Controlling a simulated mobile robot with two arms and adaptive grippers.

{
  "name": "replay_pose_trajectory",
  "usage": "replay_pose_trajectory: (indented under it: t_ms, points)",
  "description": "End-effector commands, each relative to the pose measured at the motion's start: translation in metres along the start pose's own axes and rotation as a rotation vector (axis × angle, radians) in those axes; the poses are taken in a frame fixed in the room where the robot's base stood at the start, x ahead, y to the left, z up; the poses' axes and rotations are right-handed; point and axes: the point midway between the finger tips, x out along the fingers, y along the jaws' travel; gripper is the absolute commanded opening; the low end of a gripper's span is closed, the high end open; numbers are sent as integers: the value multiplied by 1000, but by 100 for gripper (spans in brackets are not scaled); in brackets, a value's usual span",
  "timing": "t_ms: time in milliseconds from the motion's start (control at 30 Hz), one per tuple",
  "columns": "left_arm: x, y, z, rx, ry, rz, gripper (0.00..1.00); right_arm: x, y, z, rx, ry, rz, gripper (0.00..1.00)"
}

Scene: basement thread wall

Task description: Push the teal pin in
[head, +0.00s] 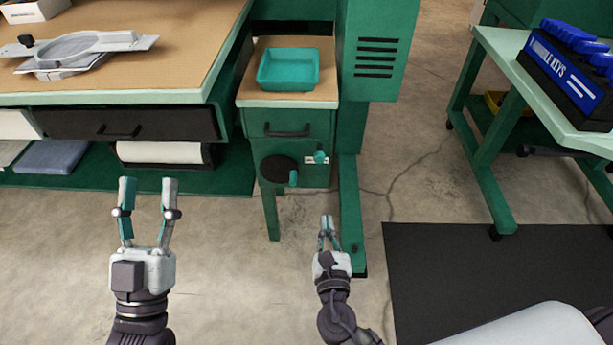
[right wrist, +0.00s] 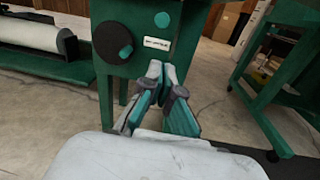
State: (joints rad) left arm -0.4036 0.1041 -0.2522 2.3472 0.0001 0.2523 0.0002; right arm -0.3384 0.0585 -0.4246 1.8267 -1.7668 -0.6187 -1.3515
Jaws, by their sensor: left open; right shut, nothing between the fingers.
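A small round teal pin (head: 320,157) sticks out of the front of the green cabinet (head: 312,125), beside a small white label. It also shows in the right wrist view (right wrist: 162,19), above the label. A black disc (head: 276,168) left of it carries a separate teal knob (head: 293,178). My right gripper (head: 327,222) is shut and empty. It is in front of and below the pin, apart from it; in its wrist view the fingertips (right wrist: 162,72) appear below the label. My left gripper (head: 148,182) is open and empty, well to the left.
A teal tray (head: 288,84) sits on the cabinet top. A workbench (head: 190,40) stands at the left with a paper roll (head: 160,152) below it. A green table (head: 500,70) with a blue key rack (head: 565,65) stands at the right. A green leg (head: 349,200) rises right of the pin.

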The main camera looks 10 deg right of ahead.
Motion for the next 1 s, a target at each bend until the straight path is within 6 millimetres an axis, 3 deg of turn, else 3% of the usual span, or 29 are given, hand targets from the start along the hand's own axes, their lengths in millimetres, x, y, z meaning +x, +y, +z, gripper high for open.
replay_pose_trajectory:
  t_ms: [100,200,600,767,1000]
  points:
    - [-4,1,-21,-2,70,1,50,-1,2,13,-66,-66,-3,0]
    - [-3,1,-30,-2,90,1,50,-1,3,20,-87,-86,-5,0]
    - [-3,1,-31,-2,94,1,50,4,3,22,-87,-85,-5,0]
    - [-4,1,-36,-2,126,2,50,26,3,23,-85,-87,-6,0]
    - [-8,4,-53,-10,231,7,50,78,3,28,-85,-87,-6,0]
